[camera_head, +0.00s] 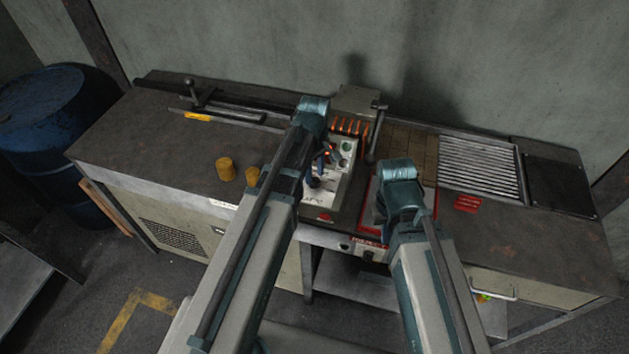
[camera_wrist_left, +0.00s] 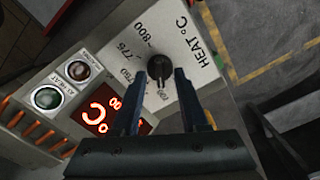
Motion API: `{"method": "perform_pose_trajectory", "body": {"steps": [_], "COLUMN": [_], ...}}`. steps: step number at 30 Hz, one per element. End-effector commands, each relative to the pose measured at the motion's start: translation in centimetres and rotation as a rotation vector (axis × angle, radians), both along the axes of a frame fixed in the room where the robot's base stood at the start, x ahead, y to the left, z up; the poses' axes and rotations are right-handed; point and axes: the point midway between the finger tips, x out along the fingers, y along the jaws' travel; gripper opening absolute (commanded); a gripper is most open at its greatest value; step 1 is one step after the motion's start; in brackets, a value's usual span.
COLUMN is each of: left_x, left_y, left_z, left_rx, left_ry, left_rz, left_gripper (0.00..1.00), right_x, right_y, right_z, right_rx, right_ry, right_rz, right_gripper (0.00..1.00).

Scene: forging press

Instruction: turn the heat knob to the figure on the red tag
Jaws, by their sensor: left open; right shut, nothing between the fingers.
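The heat knob (camera_wrist_left: 159,68) is a round black knob on a pale panel (camera_wrist_left: 205,66) marked HEAT °C, in the left wrist view. Figures around it include 800 and 775; others are partly covered. My left gripper (camera_wrist_left: 159,76) is open, one finger on each side of the knob; contact is unclear. In the head view my left gripper (camera_head: 316,178) is over the panel, partly behind its arm. My right gripper (camera_head: 384,206) is shut and empty, mostly hidden by its arm, by the red-edged area. A red tag (camera_head: 370,241) is on the bench front; its figure is unreadable here.
A glowing red display (camera_wrist_left: 103,115) and two round lamps sit beside the knob. Orange-lit bars (camera_head: 350,127) stand behind the panel. Two yellow cylinders (camera_head: 225,169) stand left of it. Red pieces (camera_head: 467,203) lie at right. The bench's left top is largely clear.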

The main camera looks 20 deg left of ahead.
Motion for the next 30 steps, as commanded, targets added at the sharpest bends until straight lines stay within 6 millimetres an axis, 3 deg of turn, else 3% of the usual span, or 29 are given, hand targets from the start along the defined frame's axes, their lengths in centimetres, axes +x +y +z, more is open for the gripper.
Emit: {"method": "perform_pose_trajectory", "body": {"steps": [11,18,30], "left_x": [0.00,0.00,0.00], "left_y": [0.00,0.00,0.00], "left_z": [-0.55,-0.55,-0.56], "left_rx": [0.000,0.000,0.000], "left_ry": [0.000,0.000,0.000], "left_rz": [0.000,0.000,-0.012], "left_gripper": [0.42,0.00,0.00], "right_x": [0.00,0.00,0.00], "right_y": [0.00,0.00,0.00], "right_z": [-0.54,-0.55,-0.55], "right_rx": [0.000,0.000,0.000], "right_ry": [0.000,0.000,0.000], "right_rz": [-0.001,-0.001,-0.001], "right_gripper": [0.00,0.00,0.00]}}
